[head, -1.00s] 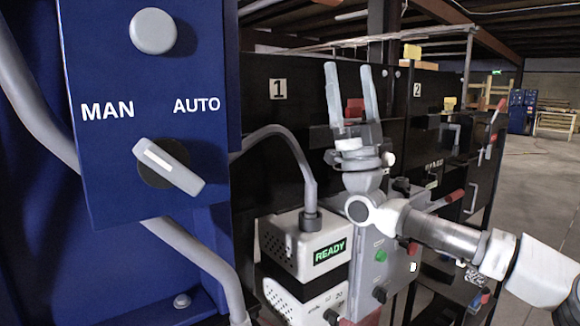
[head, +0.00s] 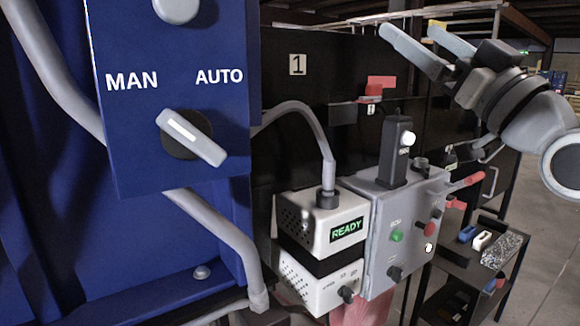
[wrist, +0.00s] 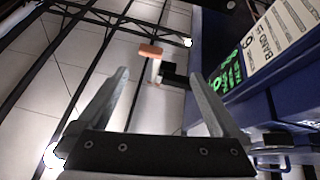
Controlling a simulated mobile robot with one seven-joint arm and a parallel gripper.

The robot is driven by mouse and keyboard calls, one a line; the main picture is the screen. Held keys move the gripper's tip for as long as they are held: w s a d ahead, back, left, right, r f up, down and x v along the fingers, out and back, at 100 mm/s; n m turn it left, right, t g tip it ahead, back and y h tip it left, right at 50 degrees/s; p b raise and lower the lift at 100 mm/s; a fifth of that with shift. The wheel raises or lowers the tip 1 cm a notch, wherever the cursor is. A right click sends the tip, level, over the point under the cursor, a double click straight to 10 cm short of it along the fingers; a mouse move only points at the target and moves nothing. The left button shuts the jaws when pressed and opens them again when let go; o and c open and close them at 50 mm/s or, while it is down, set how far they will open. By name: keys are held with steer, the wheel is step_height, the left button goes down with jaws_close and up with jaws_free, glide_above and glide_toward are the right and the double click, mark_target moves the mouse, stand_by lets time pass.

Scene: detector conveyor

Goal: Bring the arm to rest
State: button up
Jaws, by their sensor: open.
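My gripper (head: 428,47) is at the upper right of the head view, with its two grey fingers spread and pointing up and to the left. It is empty. It also shows in the wrist view (wrist: 158,88), where the open fingers point up toward the ceiling with nothing between them close by. My arm comes in from the right edge of the head view, and most of it is out of the picture.
A blue panel (head: 120,150) with a MAN/AUTO knob (head: 190,137) fills the left. A white unit (head: 318,225) reading READY and a grey control box (head: 385,225) stand below my gripper. A black cabinet (head: 300,95) is behind. Open floor shows at the right.

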steer(key=s+a+f+m+g+h, duration=0.15)
steer(key=s+f+g+h, duration=0.3)
steer(key=f, duration=0.75)
steer(key=s+a+f+m+g+h+p, duration=0.1)
steer(key=s+f+m+g+h, duration=0.35)
steer(key=f, duration=0.85)
steer(key=s+a+f+m+g+h, duration=0.1)
steer(key=s+f+g+h, duration=0.35)
steer(key=f, duration=0.75)
step_height(320, 180, up, 23)
steer(key=s+g+y+p, duration=0.1)
steer(key=y+p, duration=0.1)
steer(key=p, duration=2.1)
steer(key=shift+s+d+r+g, duration=0.2)
steer(key=shift+s+g, duration=0.1)
steer(key=shift+g, duration=0.05)
